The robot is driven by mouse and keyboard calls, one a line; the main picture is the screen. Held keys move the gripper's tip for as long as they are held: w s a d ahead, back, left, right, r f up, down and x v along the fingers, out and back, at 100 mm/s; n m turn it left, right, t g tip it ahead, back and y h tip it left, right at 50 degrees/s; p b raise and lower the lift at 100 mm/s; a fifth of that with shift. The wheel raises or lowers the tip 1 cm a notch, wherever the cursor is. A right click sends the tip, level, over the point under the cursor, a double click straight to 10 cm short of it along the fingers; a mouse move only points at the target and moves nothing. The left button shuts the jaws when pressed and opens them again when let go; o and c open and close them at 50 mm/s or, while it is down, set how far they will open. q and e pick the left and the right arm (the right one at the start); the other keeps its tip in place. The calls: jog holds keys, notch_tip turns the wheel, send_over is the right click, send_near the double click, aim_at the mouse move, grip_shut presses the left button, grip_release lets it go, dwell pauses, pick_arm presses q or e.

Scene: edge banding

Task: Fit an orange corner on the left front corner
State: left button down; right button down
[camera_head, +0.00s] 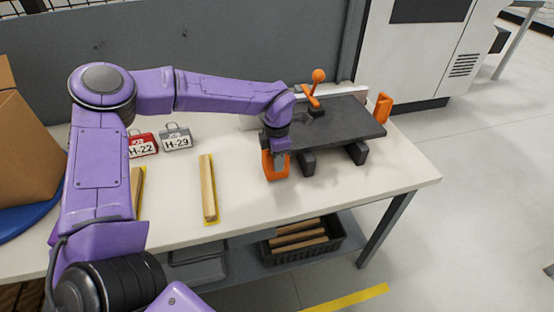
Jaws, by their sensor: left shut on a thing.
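My left gripper (276,150) is shut on an orange corner (275,168) and holds it at the left front corner of the dark grey board (335,124). The arm and gripper hide part of that corner, so I cannot tell whether the piece touches the board. The board lies flat on dark supports (308,163). Another orange corner (383,108) is at the board's right end. An orange clamp with a round knob (318,76) stands at the board's back edge. My right gripper is not in view.
The white table (400,180) carries a wooden strip (208,188), a red H-22 tag (143,145) and a grey H-29 tag (177,139). A cardboard box (22,150) stands at the left. A black crate (303,241) is below. The table's front right is clear.

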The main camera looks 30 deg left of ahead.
pick_arm(q)
jog(key=shift+w+a+p, duration=0.1)
jog(key=shift+w+p, duration=0.1)
jog(key=shift+p, duration=0.2)
jog(key=shift+w, duration=0.4)
jog(key=c, duration=0.9)
grip_release()
jog(key=shift+c, duration=0.2)
jog(key=shift+o, duration=0.2)
jog(key=shift+r, duration=0.15)
jog(key=shift+w, duration=0.1)
